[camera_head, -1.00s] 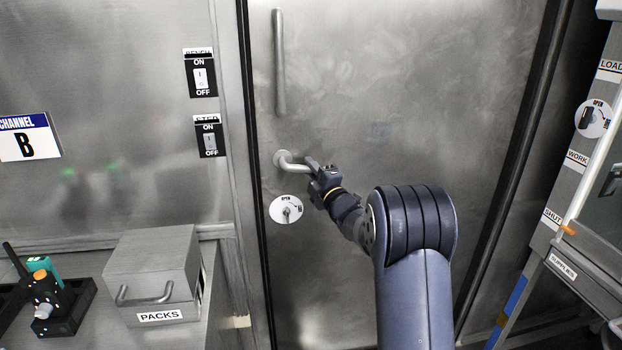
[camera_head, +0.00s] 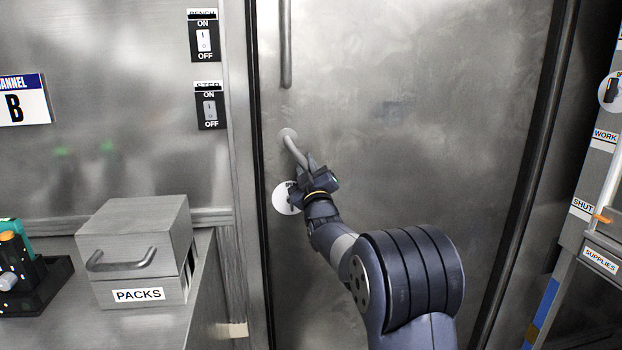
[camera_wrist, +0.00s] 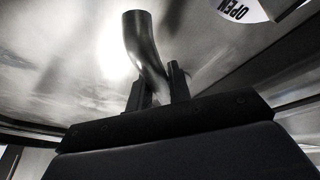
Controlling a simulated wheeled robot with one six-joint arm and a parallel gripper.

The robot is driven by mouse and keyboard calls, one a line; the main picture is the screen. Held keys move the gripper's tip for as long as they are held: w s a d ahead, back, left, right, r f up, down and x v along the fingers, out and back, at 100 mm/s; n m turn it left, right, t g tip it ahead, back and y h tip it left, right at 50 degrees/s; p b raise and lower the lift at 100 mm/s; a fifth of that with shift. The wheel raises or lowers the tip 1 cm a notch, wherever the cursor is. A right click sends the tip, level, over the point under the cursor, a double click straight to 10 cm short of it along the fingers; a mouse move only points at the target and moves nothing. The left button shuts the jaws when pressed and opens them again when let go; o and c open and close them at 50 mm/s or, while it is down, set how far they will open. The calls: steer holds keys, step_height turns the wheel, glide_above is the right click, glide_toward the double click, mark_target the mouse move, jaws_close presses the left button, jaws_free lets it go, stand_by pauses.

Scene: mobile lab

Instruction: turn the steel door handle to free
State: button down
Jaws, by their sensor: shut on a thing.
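The steel door handle (camera_head: 294,148) is a lever on the left side of the steel door (camera_head: 430,110). It slants down to the right from its round mount. My gripper (camera_head: 309,169) is shut on the lever's lower end. In the wrist view the handle (camera_wrist: 142,45) runs down between the two fingers of my gripper (camera_wrist: 159,88). The fingers hide the lever's tip. Just below, a round white dial plate (camera_head: 284,198) is partly covered by my gripper.
A long vertical pull bar (camera_head: 286,45) is above the handle. Two ON/OFF switches (camera_head: 209,105) are on the wall to the left. A steel PACKS box (camera_head: 135,250) stands on the bench at lower left. A cabinet with a SUPPLIES label (camera_head: 600,260) is at the right.

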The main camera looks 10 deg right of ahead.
steer(key=shift+a+f+m+h+b, duration=0.25)
steer(key=shift+m+h+b, duration=0.2)
steer(key=shift+m, duration=0.4)
steer(key=shift+a+f+m+h+b, duration=0.2)
steer(key=shift+a+m+h+b, duration=0.25)
steer(key=shift+m, duration=0.35)
steer(key=shift+a+f+m+h+b, duration=0.25)
steer(key=shift+m+h, duration=0.25)
steer(key=shift+m, duration=0.35)
steer(key=c, duration=1.3)
jaws_free()
steer(key=shift+r, duration=0.15)
steer(key=shift+s, duration=0.15)
steer(key=v, duration=1)
steer(key=shift+s, duration=0.2)
steer(key=shift+a, duration=0.1)
steer(key=x, duration=1)
steer(key=shift+w, duration=0.4)
